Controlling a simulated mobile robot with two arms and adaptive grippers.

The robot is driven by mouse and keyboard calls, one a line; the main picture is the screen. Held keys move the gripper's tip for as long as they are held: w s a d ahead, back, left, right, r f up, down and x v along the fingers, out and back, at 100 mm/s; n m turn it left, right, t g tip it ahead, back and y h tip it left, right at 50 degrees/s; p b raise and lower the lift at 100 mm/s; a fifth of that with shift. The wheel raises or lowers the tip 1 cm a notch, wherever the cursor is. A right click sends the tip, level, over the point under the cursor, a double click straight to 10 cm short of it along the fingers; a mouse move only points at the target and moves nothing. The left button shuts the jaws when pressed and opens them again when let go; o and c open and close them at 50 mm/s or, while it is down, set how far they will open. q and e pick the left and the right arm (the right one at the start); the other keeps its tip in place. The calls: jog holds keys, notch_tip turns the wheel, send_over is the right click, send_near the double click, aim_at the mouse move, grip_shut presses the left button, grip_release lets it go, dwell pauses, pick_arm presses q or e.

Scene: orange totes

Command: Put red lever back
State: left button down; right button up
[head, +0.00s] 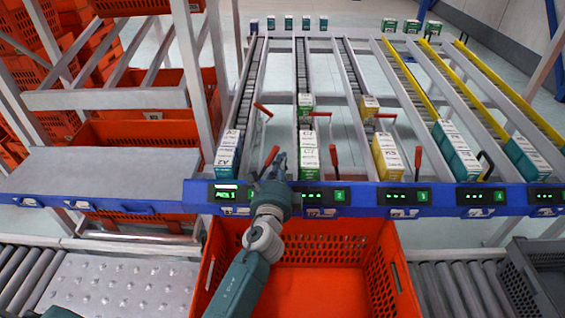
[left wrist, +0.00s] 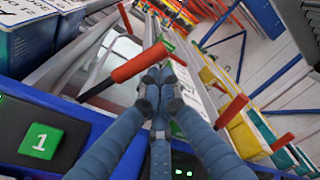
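A red-handled lever (head: 269,156) stands at the front of the leftmost flow lane, near the display marked 1. My left gripper (head: 278,165) is at that lever, just above the blue front rail. In the left wrist view, the red lever handle (left wrist: 140,62) lies slanted just beyond and left of my fingertips (left wrist: 160,78). The fingertips are together with no object visible between them. I cannot tell whether they touch the handle. Another red lever (head: 262,109) is farther back on the same lane. My right gripper is not in view.
White-and-blue boxes (head: 228,154) stand left of my gripper, and green-and-white boxes (head: 308,150) to its right. More red levers (head: 334,155) stand along the lanes. An orange tote (head: 335,265) sits below the blue rail (head: 360,200). A grey shelf (head: 100,175) is at left.

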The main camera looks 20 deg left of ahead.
pick_arm(q)
jog(key=shift+s+a+r+n, duration=0.1)
jog(key=shift+a+r+n, duration=0.2)
jog(key=shift+n, duration=0.2)
jog(key=shift+s+a+r+n, duration=0.2)
jog(key=shift+a+r+n, duration=0.1)
jog(key=shift+a+n, duration=0.25)
jog(key=s+a+r+n, duration=0.1)
jog(key=a+n, duration=0.3)
jog(key=a, duration=0.2)
jog(key=shift+s+r+n+t, duration=0.15)
jog(key=shift+s+n+t, duration=0.2)
jog(key=shift+t, duration=0.05)
jog(key=shift+s, duration=0.1)
